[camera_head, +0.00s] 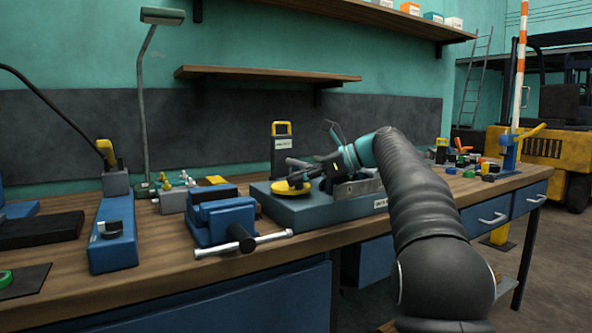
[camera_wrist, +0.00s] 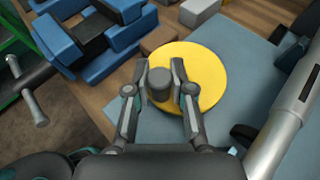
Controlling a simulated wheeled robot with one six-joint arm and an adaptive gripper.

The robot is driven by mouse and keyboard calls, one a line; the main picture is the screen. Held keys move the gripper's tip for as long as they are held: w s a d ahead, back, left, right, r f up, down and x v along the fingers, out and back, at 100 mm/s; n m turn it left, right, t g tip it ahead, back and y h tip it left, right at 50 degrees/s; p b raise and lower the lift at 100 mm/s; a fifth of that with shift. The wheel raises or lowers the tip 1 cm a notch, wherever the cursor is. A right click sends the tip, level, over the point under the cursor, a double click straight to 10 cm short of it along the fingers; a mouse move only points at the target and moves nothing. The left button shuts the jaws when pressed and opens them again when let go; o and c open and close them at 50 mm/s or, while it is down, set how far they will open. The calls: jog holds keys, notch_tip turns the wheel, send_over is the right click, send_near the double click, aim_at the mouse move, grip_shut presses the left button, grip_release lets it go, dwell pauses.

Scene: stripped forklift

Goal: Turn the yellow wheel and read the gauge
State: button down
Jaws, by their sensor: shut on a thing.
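The yellow wheel (camera_wrist: 205,66) is a flat disc on a blue-grey base plate (camera_wrist: 251,49). In the head view the yellow wheel (camera_head: 289,187) lies at the left of the base (camera_head: 318,208) on the workbench. A dark round knob (camera_wrist: 159,83) stands up from the left part of the wheel in the wrist view. My gripper (camera_wrist: 160,90) is over the wheel with its two fingers closed on the knob, one on each side. In the head view my gripper (camera_head: 306,172) reaches the wheel from the right. I cannot make out a gauge face in either view.
A blue vise (camera_head: 222,218) with a metal bar handle stands left of the base. A blue box-shaped tool (camera_head: 114,240) is further left. A metal cylinder (camera_wrist: 283,130) is at the right in the wrist view. Bare wood lies along the bench front.

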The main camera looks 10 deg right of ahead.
jog(key=shift+d, duration=0.1)
dwell(0.3)
jog(key=c, duration=1)
grip_release()
jog(key=v, duration=1.2)
jog(key=shift+w, duration=0.2)
jog(key=shift+d+f, duration=0.1)
